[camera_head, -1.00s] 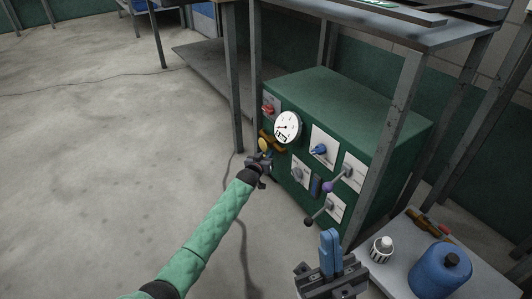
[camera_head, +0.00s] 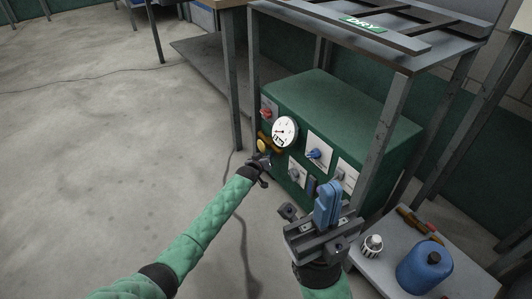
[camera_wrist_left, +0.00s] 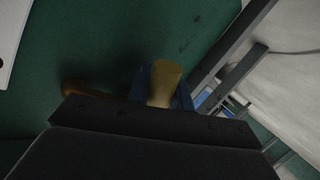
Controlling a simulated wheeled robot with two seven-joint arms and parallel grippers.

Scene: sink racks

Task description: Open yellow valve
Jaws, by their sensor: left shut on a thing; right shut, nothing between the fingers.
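The yellow valve (camera_head: 262,145) is a small yellow knob low on the left end of the green box's front, below the white gauge (camera_head: 285,131). My left gripper (camera_head: 264,158) is at the valve. In the left wrist view the valve's yellow end (camera_wrist_left: 165,83) shows between my blue fingers, which are shut on it; the dark gripper body hides the rest. My right gripper (camera_head: 329,196), with blue fingers, is shut and empty in front of the box's right part.
The green box (camera_head: 345,105) carries a red valve (camera_head: 267,112), a blue knob (camera_head: 314,154) and grey levers. Metal posts of a rack stand around it. Floor at left is clear.

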